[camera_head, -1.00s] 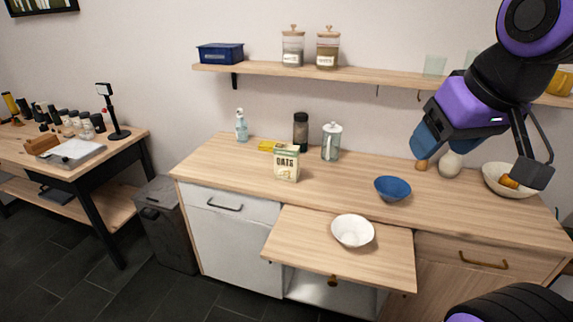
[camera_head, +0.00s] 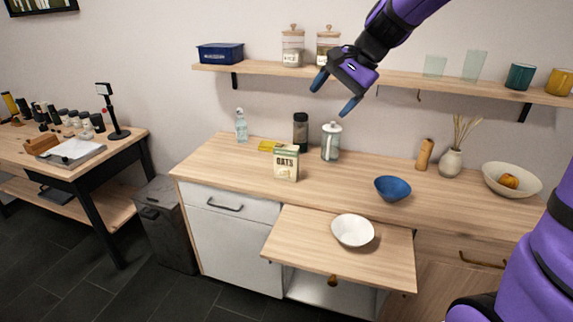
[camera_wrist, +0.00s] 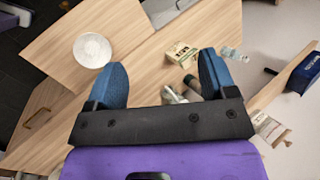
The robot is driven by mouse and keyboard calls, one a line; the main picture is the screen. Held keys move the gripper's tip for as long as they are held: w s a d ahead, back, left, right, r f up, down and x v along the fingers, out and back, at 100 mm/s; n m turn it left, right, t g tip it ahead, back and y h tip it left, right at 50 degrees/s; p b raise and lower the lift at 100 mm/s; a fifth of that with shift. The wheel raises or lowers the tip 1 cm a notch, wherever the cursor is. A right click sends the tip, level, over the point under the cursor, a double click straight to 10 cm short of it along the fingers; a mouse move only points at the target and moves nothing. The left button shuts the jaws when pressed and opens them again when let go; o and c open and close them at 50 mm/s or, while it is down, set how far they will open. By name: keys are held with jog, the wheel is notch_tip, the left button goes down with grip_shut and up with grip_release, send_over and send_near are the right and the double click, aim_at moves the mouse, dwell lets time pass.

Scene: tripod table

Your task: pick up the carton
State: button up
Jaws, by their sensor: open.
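The carton (camera_head: 286,163) is a small cream and green box marked OATS. It stands upright on the wooden counter, left of the middle, in front of a yellow item (camera_head: 268,146). My gripper (camera_head: 333,94) is open and empty, with blue fingers, up at shelf height to the right of the carton and well above it. In the wrist view the carton (camera_wrist: 181,53) shows beyond the fingers, between them and nearer the right one. My gripper (camera_wrist: 165,80) is apart from it.
A dark jar (camera_head: 300,132) and a glass canister (camera_head: 331,142) stand behind and right of the carton. A blue bowl (camera_head: 392,189) is to the right. A white bowl (camera_head: 352,231) sits on the pulled-out board (camera_head: 300,248). The shelf (camera_head: 395,77) overhangs the back.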

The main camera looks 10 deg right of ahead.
jog(key=w+f+m+y, duration=0.2)
jog(key=w+f+m, duration=0.3)
jog(key=w, duration=0.6)
jog(key=m+t+y, duration=0.4)
jog(key=m, duration=0.6)
send_near(287, 147)
jog(key=shift+x, duration=4.7)
jog(key=shift+w+d, duration=0.1)
jog(key=shift+w, duration=0.05)
grip_shut()
